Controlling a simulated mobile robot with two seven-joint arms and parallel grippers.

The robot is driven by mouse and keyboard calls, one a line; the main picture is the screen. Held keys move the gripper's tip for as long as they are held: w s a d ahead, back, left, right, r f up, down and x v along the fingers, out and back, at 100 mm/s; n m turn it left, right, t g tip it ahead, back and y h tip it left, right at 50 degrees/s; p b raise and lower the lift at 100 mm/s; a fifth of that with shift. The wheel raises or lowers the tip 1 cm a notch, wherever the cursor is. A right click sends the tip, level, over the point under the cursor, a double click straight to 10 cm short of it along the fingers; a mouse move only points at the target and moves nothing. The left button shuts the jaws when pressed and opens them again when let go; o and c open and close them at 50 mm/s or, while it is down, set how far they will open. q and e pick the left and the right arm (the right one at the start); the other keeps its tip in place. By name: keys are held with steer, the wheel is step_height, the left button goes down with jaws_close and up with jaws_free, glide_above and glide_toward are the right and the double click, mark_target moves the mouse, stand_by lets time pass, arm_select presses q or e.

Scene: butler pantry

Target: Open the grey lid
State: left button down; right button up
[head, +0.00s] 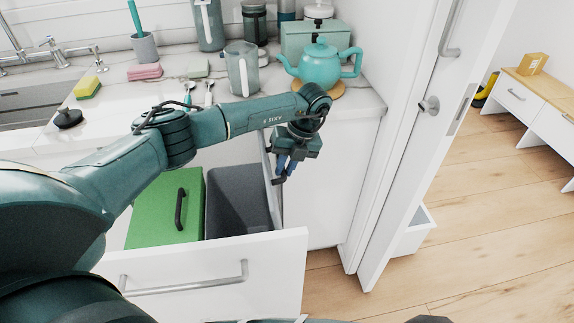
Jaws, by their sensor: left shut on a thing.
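My left gripper (284,171) is above the right side of the open drawer, pointing down. It is shut on a dark handle that is mostly hidden by the fingers. The grey lid (272,190) seems to stand raised, nearly edge-on, along the right side of the grey bin (232,190). The bin's dark inside shows below, and I can make out nothing in it. A green lid (160,215) with a black handle lies flat, shut, to the left of the grey bin. My right gripper is not in view.
The white drawer front (215,270) has a metal bar handle. The counter above holds a teal teapot (321,66), a glass jug (242,70), a pink sponge (144,71) and several other items.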

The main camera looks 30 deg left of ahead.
arm_select(q)
steer(key=shift+s+a+f, duration=0.2)
steer(key=shift+s+f, duration=0.05)
steer(key=shift+f, duration=0.25)
steer(key=c, duration=1.8)
jaws_free()
steer(key=shift+o, duration=0.9)
steer(key=shift+w+a+f, duration=0.1)
steer(key=shift+w, duration=0.05)
steer(key=shift+o, duration=1.1)
steer(key=v, duration=1.3)
steer(key=shift+w+r+b, duration=0.2)
steer(key=shift+r+b, duration=0.05)
steer(key=shift+b, duration=0.2)
